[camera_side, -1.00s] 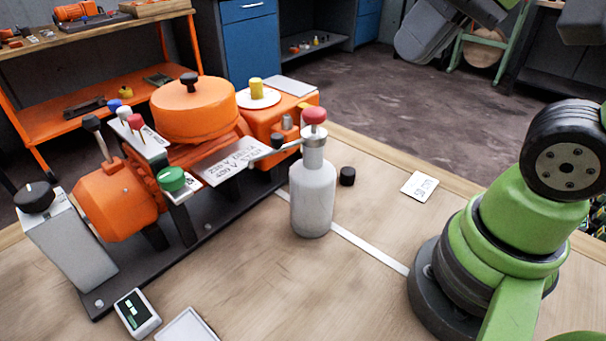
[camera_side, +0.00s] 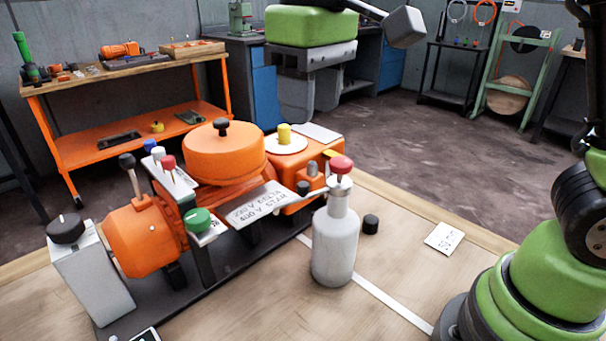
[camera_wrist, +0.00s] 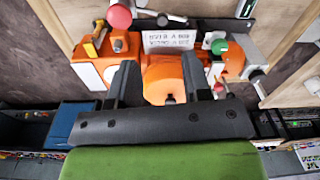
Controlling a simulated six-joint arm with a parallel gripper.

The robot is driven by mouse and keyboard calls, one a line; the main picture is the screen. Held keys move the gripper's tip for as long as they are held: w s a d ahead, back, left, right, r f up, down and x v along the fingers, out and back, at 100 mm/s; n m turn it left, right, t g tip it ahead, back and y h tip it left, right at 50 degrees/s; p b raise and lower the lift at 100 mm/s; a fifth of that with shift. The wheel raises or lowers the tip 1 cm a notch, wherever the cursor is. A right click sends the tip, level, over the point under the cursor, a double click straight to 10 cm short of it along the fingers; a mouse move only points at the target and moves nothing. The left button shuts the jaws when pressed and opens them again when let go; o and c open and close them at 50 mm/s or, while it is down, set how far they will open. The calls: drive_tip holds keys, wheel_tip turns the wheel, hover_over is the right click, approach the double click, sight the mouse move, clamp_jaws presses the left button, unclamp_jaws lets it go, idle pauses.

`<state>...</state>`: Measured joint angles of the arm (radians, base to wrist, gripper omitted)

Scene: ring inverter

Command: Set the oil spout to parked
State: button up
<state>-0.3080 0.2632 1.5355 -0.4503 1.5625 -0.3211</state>
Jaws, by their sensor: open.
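The oil bottle (camera_side: 335,245) is white and stands upright on the bench, right of the orange machine (camera_side: 145,235). A red knob (camera_side: 341,165) tops it, and it also shows in the wrist view (camera_wrist: 119,16). The grey spout (camera_side: 321,180) points left toward the machine and ends in a dark tip, seen in the wrist view too (camera_wrist: 163,19). My gripper (camera_side: 310,108) hangs high behind the machine, empty and well apart from the spout. In the wrist view, its two dark fingers (camera_wrist: 157,75) are spread, with the machine's round orange cover between them.
The machine carries a label plate (camera_side: 258,207), a green knob (camera_side: 198,219), a yellow knob (camera_side: 284,134) and levers. A black cap (camera_side: 371,224) and a white card (camera_side: 444,237) lie right of the bottle. A white line crosses the bench there, with bare wood around it.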

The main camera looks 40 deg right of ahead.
sight(303, 184)
drive_tip(key=f, duration=1)
drive_tip(key=shift+w+a+f, duration=0.25)
drive_tip(key=shift+w+a, duration=0.05)
drive_tip(key=shift+w, duration=0.05)
